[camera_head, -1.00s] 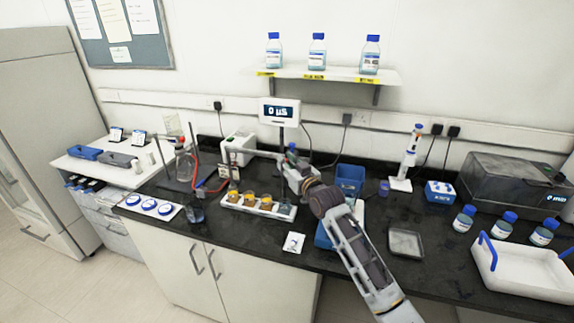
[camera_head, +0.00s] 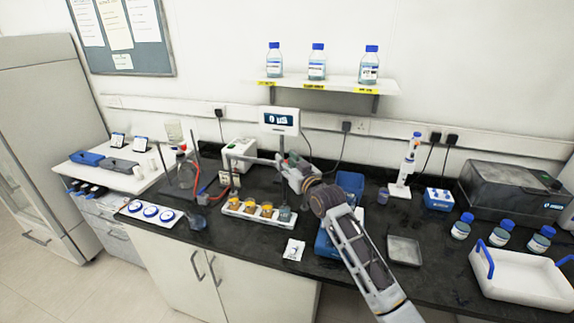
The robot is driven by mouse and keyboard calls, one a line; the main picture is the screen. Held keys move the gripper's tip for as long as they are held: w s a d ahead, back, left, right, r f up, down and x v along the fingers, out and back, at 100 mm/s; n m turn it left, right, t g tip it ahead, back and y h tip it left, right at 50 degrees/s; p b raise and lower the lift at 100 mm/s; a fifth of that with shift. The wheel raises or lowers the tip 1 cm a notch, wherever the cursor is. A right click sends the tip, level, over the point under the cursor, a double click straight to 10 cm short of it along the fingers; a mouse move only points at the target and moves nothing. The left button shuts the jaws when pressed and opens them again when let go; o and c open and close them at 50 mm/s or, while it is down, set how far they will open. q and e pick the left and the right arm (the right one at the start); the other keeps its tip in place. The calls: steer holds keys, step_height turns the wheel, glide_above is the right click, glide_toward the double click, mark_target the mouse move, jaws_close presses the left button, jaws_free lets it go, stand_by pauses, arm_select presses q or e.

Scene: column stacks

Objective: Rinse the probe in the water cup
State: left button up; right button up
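A white tray (camera_head: 232,213) on the black bench holds a row of amber-filled cups (camera_head: 250,207). A clear cup with bluish-grey liquid (camera_head: 285,214), which looks like the water cup, stands at the row's right end. My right gripper (camera_head: 284,164) is above and behind this cup, in front of the meter (camera_head: 280,120) with its lit display. The gripper's fingers are small and blend with the stand behind. I cannot make out the probe or whether the fingers are closed on it. My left gripper is out of view.
A stand with red tubing (camera_head: 196,165) and a white device (camera_head: 240,150) are left of the gripper. A blue bin (camera_head: 350,184) and a grey tray (camera_head: 404,250) are to the right. A white packet (camera_head: 294,249) lies at the front edge.

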steer(key=shift+f, duration=0.25)
steer(key=shift+v, duration=6)
